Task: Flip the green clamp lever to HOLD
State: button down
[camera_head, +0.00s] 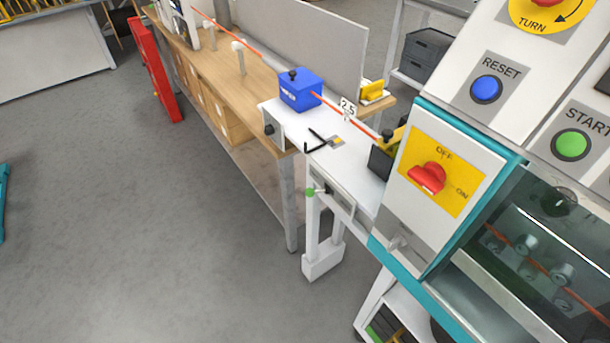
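A small green round knob (309,192), which looks like the end of the green clamp lever, sticks out to the left from the front side of the white cable bench (350,182). A short dark stem joins it to a grey plate (342,207). The lever points left and roughly level. No HOLD marking is legible, so I cannot tell its setting. An orange cable (362,127) runs above the bench, through a blue box (300,90), toward the machine on the right. My gripper is not in view.
The machine panel with a red OFF/ON rotary switch (428,178), a blue RESET button (486,89) and a green START button (571,144) stands close right of the bench. A black bent handle (318,149) lies on the bench top. Grey floor (190,230) left of the lever is clear.

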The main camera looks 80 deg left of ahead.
aim_at(310, 192)
jog(key=u, duration=1.65)
